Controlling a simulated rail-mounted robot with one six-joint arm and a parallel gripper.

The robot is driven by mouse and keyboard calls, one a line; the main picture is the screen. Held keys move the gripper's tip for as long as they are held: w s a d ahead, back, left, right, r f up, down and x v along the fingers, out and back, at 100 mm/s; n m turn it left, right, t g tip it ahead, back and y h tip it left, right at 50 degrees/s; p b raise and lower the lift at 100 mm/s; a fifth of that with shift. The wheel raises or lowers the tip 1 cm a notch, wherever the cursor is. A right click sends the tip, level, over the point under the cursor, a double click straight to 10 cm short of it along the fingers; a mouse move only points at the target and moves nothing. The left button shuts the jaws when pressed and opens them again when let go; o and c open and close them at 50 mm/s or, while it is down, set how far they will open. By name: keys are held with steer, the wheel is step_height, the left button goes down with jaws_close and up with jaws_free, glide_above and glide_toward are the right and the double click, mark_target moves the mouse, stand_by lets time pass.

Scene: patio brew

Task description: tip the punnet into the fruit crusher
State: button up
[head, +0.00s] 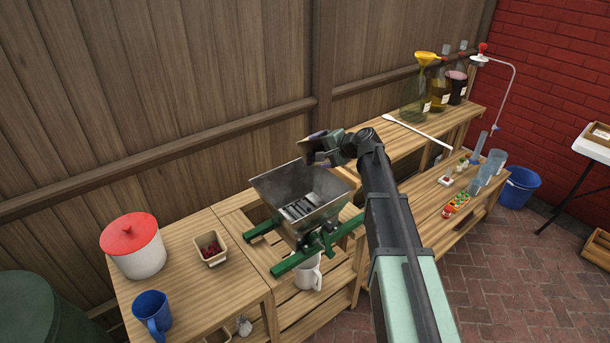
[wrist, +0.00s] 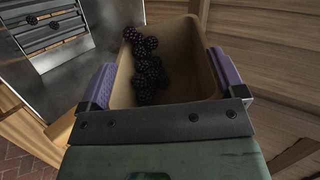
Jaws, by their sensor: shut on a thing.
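My gripper (wrist: 163,78) is shut on a tan punnet (wrist: 190,50), with a purple pad on each side of it. Several dark blackberries (wrist: 148,72) lie in the punnet, gathered along its left side. The fruit crusher (wrist: 88,62) is beyond the punnet at upper left in the wrist view, with a couple of dark berries on its rollers. In the head view my gripper (head: 322,147) is over the back right of the crusher's metal hopper (head: 325,190). The punnet appears tilted; the arm largely hides it there.
A second punnet of red berries (head: 211,248) stands left of the crusher, near a red-lidded white pot (head: 133,247) and a blue mug (head: 153,314). A white jug (head: 308,271) stands under the crusher. Bottles (head: 440,85) and a long spoon (head: 415,131) are on the back shelf.

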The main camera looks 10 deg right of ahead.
steer(key=shift+s+a+f+n+t+h+b, duration=0.2)
steer(key=shift+s+a+n+t+h+b, duration=0.3)
steer(key=shift+s+a+n+t+h, duration=0.5)
stand_by(2.5)
steer(key=w+d+m+g+y, duration=0.1)
steer(key=w+d+m+g+y+p, duration=0.1)
steer(key=w, duration=0.1)
steer(key=shift+d+r, duration=0.3)
steer(key=shift+d, duration=0.05)
steer(key=shift+s+f, duration=0.2)
steer(key=shift+f, duration=0.05)
steer(key=shift+a+r, duration=0.1)
steer(key=shift+a, duration=0.05)
steer(key=shift+w+m+g+y, duration=0.1)
steer(key=shift+m+g+y, duration=0.2)
steer(key=shift+m, duration=0.1)
steer(key=w+d+f+m+g+y+b, duration=0.3)
steer(key=w+d+m+y+b, duration=0.6)
steer(key=w+d+m+b, duration=0.1)
steer(key=shift+d+m+g+b, duration=0.3)
steer(key=shift+d+m+b, duration=0.2)
steer(key=shift+m+b, duration=0.4)
